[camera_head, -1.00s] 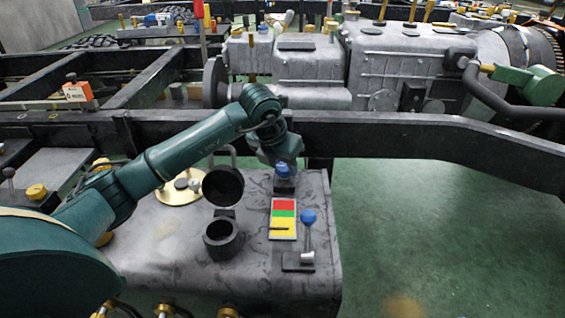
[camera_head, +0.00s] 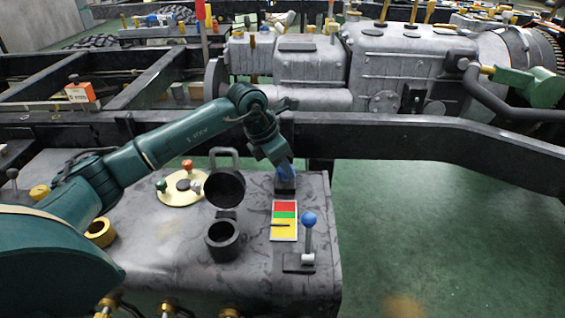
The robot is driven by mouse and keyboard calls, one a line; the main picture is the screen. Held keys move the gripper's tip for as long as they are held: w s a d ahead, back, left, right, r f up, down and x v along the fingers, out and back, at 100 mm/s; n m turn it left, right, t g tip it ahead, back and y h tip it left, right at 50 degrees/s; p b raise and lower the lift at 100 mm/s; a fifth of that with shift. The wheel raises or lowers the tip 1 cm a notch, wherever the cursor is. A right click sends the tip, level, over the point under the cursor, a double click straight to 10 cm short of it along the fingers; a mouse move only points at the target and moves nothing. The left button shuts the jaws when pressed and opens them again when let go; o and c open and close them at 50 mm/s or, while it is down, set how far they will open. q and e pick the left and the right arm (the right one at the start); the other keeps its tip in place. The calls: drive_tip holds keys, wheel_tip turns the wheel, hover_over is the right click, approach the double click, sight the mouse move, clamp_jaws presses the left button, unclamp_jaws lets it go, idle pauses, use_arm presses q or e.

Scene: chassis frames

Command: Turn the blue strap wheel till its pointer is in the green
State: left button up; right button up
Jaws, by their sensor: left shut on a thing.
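The blue strap wheel (camera_head: 287,176) sits on a dark block at the back of the grey tank top. My left gripper (camera_head: 283,166) is shut on it from above and hides much of it. In front of it lies a gauge card (camera_head: 285,232) with red at the far end, green in the middle and yellow at the near end. Its dark pointer (camera_head: 281,225) lies in the yellow, a little below the green. My right gripper is out of view.
A blue-knobbed lever (camera_head: 308,219) stands right of the card. An open black filler neck (camera_head: 222,240) with a raised lid (camera_head: 224,188) stands left of it. A dark frame rail (camera_head: 400,140) runs behind. A brass plate with coloured knobs (camera_head: 182,193) lies left.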

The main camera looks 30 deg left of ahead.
use_arm(q)
drive_tip(key=shift+m, duration=0.5)
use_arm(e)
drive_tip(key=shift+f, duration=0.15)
use_arm(q)
drive_tip(key=o, duration=1)
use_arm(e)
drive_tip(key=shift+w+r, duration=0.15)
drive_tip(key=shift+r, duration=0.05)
use_arm(q)
drive_tip(key=p+v, duration=0.3)
drive_tip(key=v, duration=1)
drive_tip(key=shift+w+a+r, duration=0.15)
drive_tip(key=shift+w+a, duration=0.05)
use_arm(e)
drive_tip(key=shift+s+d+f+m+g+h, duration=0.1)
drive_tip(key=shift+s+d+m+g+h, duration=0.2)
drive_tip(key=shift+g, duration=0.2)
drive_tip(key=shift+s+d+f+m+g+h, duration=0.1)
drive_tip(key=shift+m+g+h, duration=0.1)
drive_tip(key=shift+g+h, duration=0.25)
